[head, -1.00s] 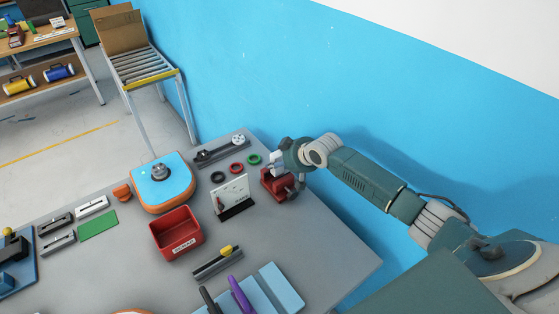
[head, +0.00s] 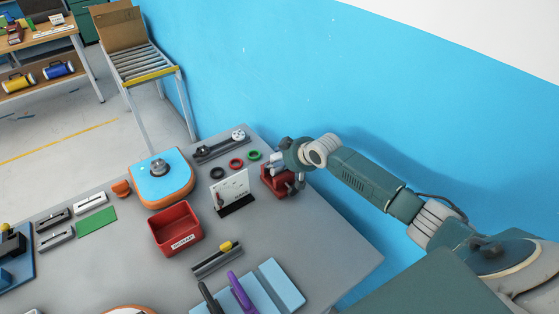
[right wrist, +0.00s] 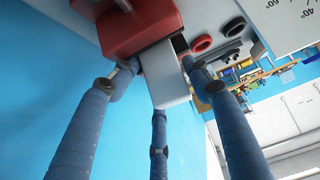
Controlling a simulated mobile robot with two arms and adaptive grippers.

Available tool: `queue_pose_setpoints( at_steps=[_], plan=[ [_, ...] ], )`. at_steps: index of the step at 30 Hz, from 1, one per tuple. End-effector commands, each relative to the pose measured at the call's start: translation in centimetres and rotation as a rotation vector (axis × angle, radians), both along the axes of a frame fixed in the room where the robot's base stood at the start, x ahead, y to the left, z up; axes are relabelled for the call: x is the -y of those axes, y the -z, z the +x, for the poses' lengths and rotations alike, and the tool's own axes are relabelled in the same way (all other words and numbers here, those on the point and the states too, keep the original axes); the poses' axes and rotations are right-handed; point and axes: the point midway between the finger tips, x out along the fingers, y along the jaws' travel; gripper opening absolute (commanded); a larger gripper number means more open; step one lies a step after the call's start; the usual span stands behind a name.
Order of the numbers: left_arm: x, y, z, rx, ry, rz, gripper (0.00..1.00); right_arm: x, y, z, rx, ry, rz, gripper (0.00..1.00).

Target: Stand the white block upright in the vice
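The red vice (head: 274,182) stands near the table's far right edge, partly hidden by my right gripper (head: 289,168). In the right wrist view, the vice (right wrist: 138,22) is at the top. The white block (right wrist: 168,82) juts out from beside its red body, its far end at a dark gap there; I cannot tell how deep it sits. The blue-grey fingers of my right gripper (right wrist: 160,68) surround the block, with tips close to both sides. Whether they press on it is unclear. In the head view a small pale patch shows by the gripper. My left gripper is not in view.
A white angle-marked plate (head: 230,188) stands left of the vice. Green (head: 254,155), red (head: 236,164) and black (head: 218,172) rings lie behind it. A red bin (head: 175,229) is farther left. The blue wall is close behind.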

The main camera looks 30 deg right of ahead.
Motion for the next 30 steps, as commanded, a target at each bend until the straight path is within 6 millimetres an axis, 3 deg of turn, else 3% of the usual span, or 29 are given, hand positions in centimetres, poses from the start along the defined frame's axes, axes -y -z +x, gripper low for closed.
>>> queue_pose_setpoints(
  at_steps=[17,30],
  plan=[
    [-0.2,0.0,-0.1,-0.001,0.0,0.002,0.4,0.1,0.2,-0.7,-0.012,-0.001,-0.001,0.66],
    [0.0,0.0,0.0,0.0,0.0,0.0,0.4,1.1,-5.6,-6.4,-0.011,-0.002,-0.004,0.66]
  ],
)
